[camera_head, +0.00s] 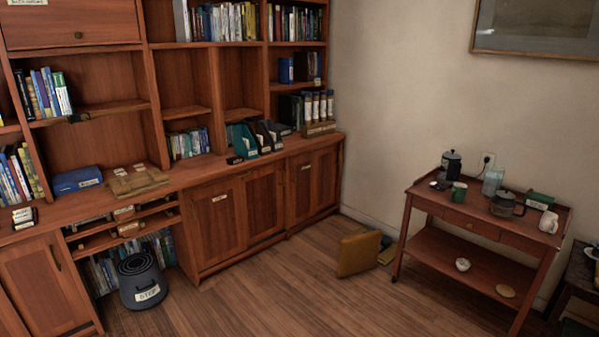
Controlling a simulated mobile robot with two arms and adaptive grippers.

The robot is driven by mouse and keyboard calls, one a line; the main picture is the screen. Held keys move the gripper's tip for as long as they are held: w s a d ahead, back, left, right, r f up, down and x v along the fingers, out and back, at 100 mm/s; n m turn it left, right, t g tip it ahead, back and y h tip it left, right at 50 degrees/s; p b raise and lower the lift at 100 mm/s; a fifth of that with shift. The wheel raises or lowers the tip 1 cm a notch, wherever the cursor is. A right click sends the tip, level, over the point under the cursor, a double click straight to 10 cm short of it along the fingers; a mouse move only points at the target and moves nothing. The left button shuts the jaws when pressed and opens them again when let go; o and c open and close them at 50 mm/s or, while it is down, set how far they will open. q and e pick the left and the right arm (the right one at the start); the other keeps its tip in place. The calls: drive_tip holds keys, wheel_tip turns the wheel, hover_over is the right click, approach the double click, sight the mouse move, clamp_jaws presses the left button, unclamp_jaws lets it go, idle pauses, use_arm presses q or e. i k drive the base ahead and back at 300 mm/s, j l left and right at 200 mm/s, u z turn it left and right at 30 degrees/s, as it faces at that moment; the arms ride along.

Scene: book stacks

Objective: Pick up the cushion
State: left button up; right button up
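A mustard-brown cushion (357,254) stands on the wooden floor near the far corner, between the bookcase and the tea cart. It looks roughly square and leans back, tilted, towards things behind it. Its broad face is turned towards me and nothing covers it. Neither of my grippers shows in the head view.
Behind the cushion lie a few low objects (386,250), partly hidden. A wooden cart (459,267) with a kettle and mugs stands to the right. A dark step stool (141,281) stands at the left by the bookcase (238,212). The floor (275,300) in front is clear.

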sight(358, 253)
drive_tip(key=i+j+z, duration=0.1)
drive_tip(key=i+z, duration=0.15)
drive_tip(key=i, duration=0.3)
drive_tip(key=i+j+z, duration=0.25)
drive_tip(key=i, duration=0.3)
drive_tip(key=i+j+z, duration=0.25)
drive_tip(key=i, duration=0.25)
drive_tip(key=i+j+z, duration=0.25)
drive_tip(key=i, duration=0.25)
drive_tip(key=j, duration=0.1)
